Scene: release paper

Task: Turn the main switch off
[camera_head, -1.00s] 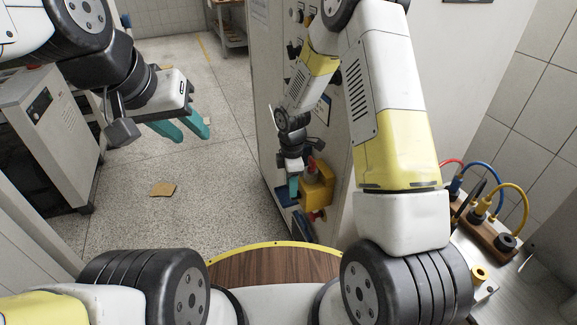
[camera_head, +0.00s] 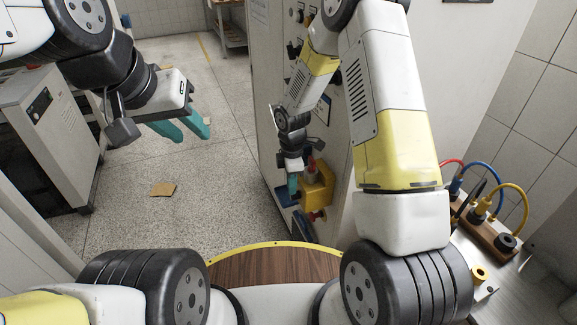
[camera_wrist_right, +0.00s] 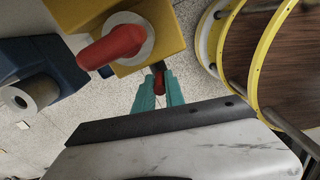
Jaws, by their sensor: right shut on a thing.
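A yellow switch box (camera_head: 318,193) with a red handle (camera_head: 311,165) is on the grey cabinet's front. In the right wrist view, the yellow box (camera_wrist_right: 88,12) fills the top, and its red handle (camera_wrist_right: 112,46) sticks out from a round grey plate. My right gripper (camera_head: 293,184) is beside the box. In the right wrist view its teal fingers (camera_wrist_right: 159,82) are close together, with a small red piece with a dark end between the tips. Whether this piece belongs to the box cannot be told. My left gripper (camera_head: 192,136) is open and empty, above the floor at left.
Blue fittings (camera_head: 285,196) lie beside and below the yellow box; one blue fitting (camera_wrist_right: 42,62) is close in the right wrist view. The cabinet (camera_head: 266,110) has more knobs above. Cables with plugs (camera_head: 488,205) stand at right. Open floor (camera_head: 215,185) is at left centre.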

